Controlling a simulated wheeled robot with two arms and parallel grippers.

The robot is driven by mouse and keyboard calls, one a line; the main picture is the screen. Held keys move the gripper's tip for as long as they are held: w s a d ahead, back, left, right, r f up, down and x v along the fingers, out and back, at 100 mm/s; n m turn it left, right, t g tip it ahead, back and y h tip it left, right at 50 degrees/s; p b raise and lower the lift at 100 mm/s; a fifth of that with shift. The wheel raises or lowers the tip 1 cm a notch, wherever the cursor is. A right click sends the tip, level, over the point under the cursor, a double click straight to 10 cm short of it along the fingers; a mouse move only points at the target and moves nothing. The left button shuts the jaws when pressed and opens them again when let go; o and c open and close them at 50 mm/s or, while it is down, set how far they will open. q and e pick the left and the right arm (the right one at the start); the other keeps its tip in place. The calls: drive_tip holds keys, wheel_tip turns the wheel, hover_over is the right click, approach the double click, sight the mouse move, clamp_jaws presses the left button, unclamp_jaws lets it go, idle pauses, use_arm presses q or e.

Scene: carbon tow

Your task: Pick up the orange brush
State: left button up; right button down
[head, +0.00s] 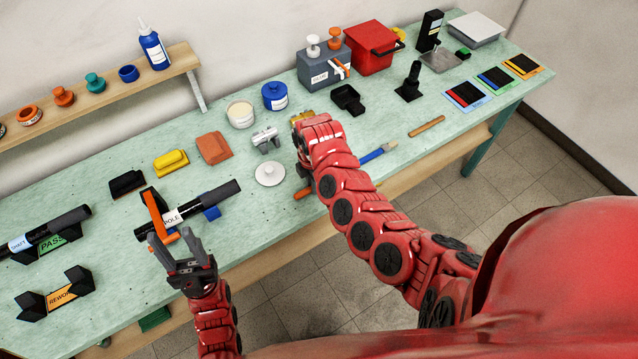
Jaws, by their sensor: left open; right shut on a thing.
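The orange brush (302,194) lies near the front edge of the green bench, left of my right forearm. Only a short piece of its orange handle shows; the rest is hidden behind my arm. My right gripper (304,174) reaches down at the brush and is mostly hidden by its own red wrist. It appears shut on the brush, at or just above the bench top.
A blue-handled brush (372,156) and a brown stick (427,126) lie right of my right arm. A white round lid (269,174) and a grey metal piece (266,139) are to its left. A black tube (215,196) rests near my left gripper. A red box (373,50) stands behind.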

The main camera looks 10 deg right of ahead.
wheel_tip(320, 180, up, 10)
drive_tip(key=b, duration=0.3)
idle(0.3)
drive_tip(key=c, duration=1.5)
unclamp_jaws()
clamp_jaws()
drive_tip(key=shift+w, duration=0.1)
